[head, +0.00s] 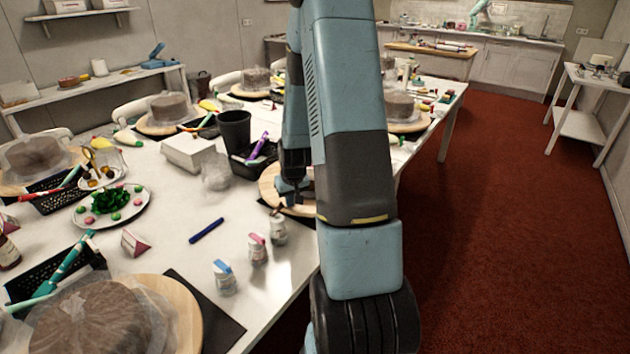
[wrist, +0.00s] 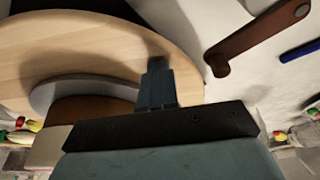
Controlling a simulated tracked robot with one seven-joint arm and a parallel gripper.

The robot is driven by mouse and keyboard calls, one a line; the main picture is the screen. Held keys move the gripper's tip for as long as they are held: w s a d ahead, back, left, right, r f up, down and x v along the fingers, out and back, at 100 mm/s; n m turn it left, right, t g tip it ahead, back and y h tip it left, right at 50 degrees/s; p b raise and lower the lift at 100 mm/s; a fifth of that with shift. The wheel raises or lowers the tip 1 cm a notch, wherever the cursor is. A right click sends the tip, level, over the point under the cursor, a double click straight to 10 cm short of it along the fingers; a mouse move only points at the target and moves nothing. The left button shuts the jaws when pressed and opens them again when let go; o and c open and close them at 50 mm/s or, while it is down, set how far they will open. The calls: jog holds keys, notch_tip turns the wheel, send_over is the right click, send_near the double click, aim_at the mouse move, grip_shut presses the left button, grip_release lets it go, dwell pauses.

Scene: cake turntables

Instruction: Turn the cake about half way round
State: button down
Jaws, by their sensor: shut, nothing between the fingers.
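A round wooden turntable (head: 268,187) stands on the near right part of the table in the head view, mostly behind my arm. In the wrist view its pale wooden top (wrist: 90,45) fills the upper left. A grey disc (wrist: 45,92) lies on it, with a brown cake (wrist: 95,108) on the disc, partly hidden by my gripper. My gripper (wrist: 157,68) is shut and empty, its fingertips over the turntable near its rim, beside the cake. I cannot tell whether they touch the wood. In the head view my gripper (head: 291,194) is at the turntable; the cake is hidden.
A brown strip with a hole (wrist: 255,42) lies close to the turntable's rim. Small jars (head: 257,249), a blue pen (head: 206,230), a black cup (head: 235,130) and a white box (head: 188,152) stand around. Several other wrapped cakes on turntables share the table. Red floor is free at right.

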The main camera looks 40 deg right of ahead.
aim_at(309, 208)
jog(key=shift+s+d, duration=2.1)
jog(key=shift+s, duration=0.25)
jog(key=shift+s+d, duration=0.45)
jog(key=shift+d, duration=0.5)
jog(key=shift+s+d, duration=0.5)
jog(key=shift+d, duration=0.45)
jog(key=shift+s+d, duration=0.45)
jog(key=shift+d, duration=0.5)
jog(key=shift+s+d, duration=0.2)
jog(key=shift+d, duration=1.35)
jog(key=shift+s+d, duration=0.15)
jog(key=shift+d, duration=1.4)
